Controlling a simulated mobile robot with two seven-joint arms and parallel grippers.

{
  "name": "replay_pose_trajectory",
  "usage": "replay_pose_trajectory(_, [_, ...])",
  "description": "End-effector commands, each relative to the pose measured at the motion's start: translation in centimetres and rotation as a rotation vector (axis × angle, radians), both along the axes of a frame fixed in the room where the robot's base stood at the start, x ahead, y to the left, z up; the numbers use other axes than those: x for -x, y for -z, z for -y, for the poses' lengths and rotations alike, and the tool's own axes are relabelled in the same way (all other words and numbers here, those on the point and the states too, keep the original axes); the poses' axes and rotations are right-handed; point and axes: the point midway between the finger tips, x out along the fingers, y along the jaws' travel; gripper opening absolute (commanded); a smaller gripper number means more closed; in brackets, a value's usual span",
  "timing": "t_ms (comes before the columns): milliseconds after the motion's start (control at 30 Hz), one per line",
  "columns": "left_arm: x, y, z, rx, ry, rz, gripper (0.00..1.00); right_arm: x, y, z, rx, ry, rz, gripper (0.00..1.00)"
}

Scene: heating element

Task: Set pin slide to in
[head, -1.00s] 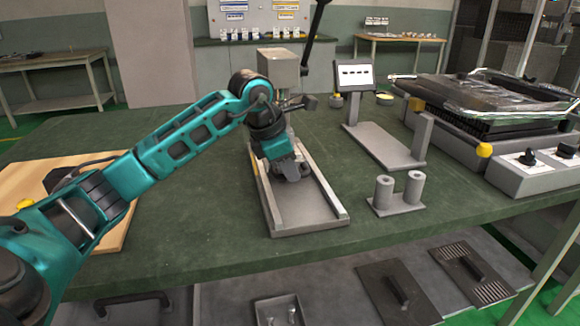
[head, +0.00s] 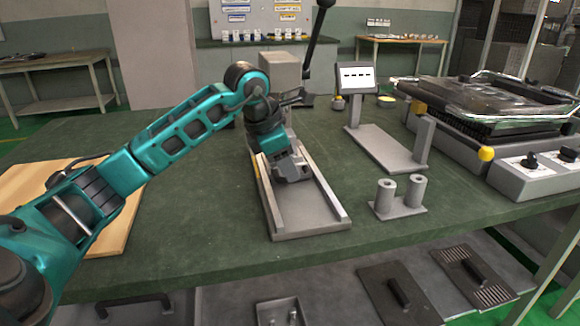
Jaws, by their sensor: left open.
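A grey press-like fixture with a long shallow channel (head: 310,219) stands on the green table in the head view. Its upright block (head: 281,68) and a black-knobbed lever (head: 317,38) rise at the back. My left gripper (head: 292,173) is over the channel, pointing down, at its middle to rear part. Its jaws are open, but the fingertips are small and partly hidden by the gripper body. I cannot single out the pin slide; the gripper and arm cover part of the fixture. My right gripper is not in view.
Right of the channel stand a twin-post holder (head: 400,197) and a display stand (head: 388,148). A grill-like heater (head: 490,110) fills the table's right side. A wooden board (head: 95,243) lies at left. Green table (head: 190,240) is clear between board and channel.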

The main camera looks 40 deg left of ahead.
Motion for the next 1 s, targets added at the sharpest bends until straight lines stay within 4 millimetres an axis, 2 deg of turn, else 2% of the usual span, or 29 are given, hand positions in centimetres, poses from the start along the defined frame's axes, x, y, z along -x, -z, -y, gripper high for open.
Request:
replay_pose_trajectory(33, [0.4, -1.4, -0.2, -0.003, 0.001, 0.004, 0.42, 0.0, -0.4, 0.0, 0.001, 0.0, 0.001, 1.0])
replay_pose_trajectory(200, [2.0, -4.9, -0.7, -0.003, -0.002, 0.005, 0.42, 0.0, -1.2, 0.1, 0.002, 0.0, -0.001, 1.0])
replay_pose_trajectory(433, [3.7, -8.6, -1.1, -0.003, -0.002, 0.005, 0.42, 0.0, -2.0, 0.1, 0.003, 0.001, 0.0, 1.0])
replay_pose_trajectory(633, [4.3, -9.8, -1.2, -0.001, -0.001, 0.003, 0.42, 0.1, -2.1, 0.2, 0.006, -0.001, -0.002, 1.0])
replay_pose_trajectory(1000, [4.4, -9.8, -1.2, -0.001, -0.001, 0.003, 0.42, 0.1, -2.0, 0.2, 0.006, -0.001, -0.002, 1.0])
